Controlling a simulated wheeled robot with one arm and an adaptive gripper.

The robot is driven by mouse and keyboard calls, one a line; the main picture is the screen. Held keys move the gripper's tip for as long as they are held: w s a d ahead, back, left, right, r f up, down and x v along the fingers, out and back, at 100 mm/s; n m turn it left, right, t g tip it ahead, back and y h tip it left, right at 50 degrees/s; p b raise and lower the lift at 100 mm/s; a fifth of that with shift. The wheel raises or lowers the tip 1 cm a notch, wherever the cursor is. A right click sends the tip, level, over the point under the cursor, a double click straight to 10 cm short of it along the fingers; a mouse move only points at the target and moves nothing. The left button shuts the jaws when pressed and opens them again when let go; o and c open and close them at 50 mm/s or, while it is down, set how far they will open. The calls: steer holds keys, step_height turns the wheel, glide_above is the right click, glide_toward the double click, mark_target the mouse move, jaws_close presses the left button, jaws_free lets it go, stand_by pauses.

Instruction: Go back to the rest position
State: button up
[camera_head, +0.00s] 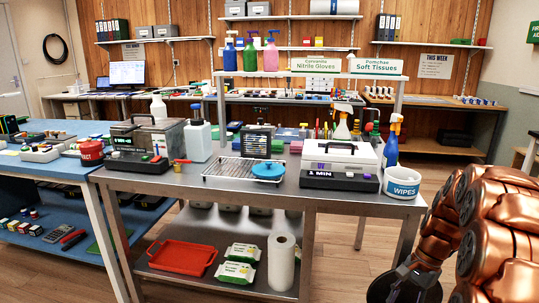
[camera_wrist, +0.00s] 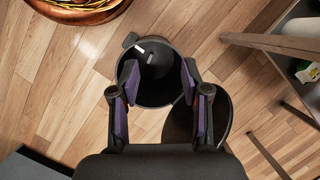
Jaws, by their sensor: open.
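My gripper (camera_wrist: 158,85) is open and empty in the wrist view. Its two purple-padded fingers stand apart over a dark round bin-like container (camera_wrist: 152,98) on the wood floor. A small white piece shows inside that container between the fingers. In the head view my copper-coloured arm fills the lower right, to the right of the steel table (camera_head: 300,200). My gripper in that view (camera_head: 405,285) is low at the bottom edge, over a dark round shape, and its fingertips are hard to make out.
The steel table carries a wire rack with a blue lid (camera_head: 268,170), a wipes tub (camera_head: 402,183) at its right corner, and several bottles and devices. A red tray (camera_head: 182,257) and a paper roll (camera_head: 281,262) sit on its lower shelf. Wood floor shows around the table.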

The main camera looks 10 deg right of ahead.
steer(key=s+a+r+n+p, duration=0.4)
steer(key=a+r+p, duration=0.4)
steer(key=r, duration=0.4)
steer(key=s+a+r+n+h+p, duration=0.1)
steer(key=s+a+r+n+p, duration=0.3)
steer(key=s+a+r+p, duration=0.3)
steer(key=s+a+r+n+h+p, duration=0.2)
steer(key=s+a+r+n+p, duration=0.3)
steer(key=s+r+p, duration=0.5)
step_height(320, 180, up, 4)
steer(key=s+a, duration=0.2)
steer(key=shift+s+a+r+n+g+h+p, duration=0.2)
steer(key=shift+s+n+g+h+p, duration=0.1)
steer(key=shift+s+g+p, duration=0.1)
steer(key=shift+c, duration=0.4)
steer(key=shift+d, duration=0.1)
